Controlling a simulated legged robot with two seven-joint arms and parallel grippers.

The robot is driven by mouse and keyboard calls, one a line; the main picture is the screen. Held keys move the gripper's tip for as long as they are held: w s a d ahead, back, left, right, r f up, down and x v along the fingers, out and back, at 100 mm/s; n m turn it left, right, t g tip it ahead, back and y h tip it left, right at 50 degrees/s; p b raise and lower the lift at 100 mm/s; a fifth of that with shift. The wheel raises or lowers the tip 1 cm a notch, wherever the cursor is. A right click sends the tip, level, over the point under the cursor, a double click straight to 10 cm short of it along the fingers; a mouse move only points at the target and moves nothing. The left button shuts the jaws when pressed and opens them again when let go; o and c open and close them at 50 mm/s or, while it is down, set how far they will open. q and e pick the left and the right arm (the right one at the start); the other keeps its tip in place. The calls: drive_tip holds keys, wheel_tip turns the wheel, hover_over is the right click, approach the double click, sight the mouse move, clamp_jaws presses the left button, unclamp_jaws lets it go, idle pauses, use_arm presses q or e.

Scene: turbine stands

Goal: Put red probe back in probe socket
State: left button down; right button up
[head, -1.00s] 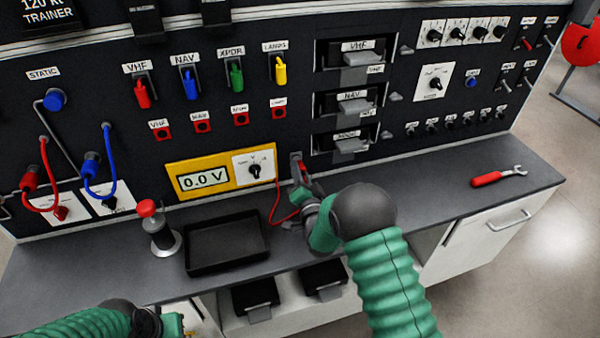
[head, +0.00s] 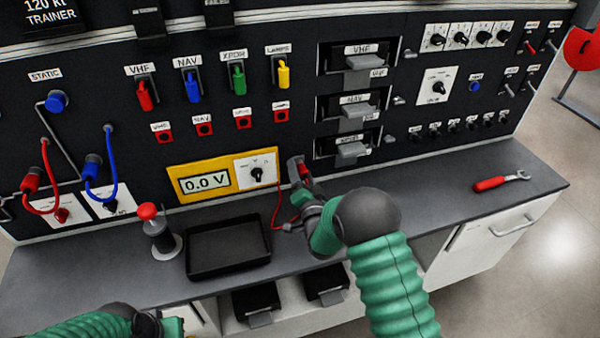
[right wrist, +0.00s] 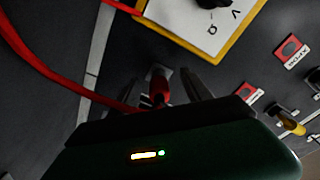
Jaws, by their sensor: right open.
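The red probe (head: 305,171) sits upright at the small grey probe socket (head: 294,165) on the dark panel, right of the yellow voltmeter (head: 222,176). Its red cable (head: 276,212) loops down beside the meter. My right gripper (head: 306,187) is at the probe, open. In the right wrist view the red probe (right wrist: 160,86) lies between the two dark fingers of the right gripper (right wrist: 164,84), with its tip end at the grey socket. How deep it is seated is hidden. My left gripper (head: 172,325) is partly in view at the bottom left; its fingers are not clear.
A black tray (head: 228,248) and a red-topped stand (head: 158,232) are on the grey bench left of my right arm. A red-handled wrench (head: 501,180) lies on the right. The bench between my right arm and the wrench is clear.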

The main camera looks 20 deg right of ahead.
sight(302, 177)
drive_tip(key=shift+f, duration=0.15)
drive_tip(key=shift+s+a+f, duration=0.1)
drive_tip(key=shift+s+f, duration=0.05)
drive_tip(key=shift+s, duration=3.35)
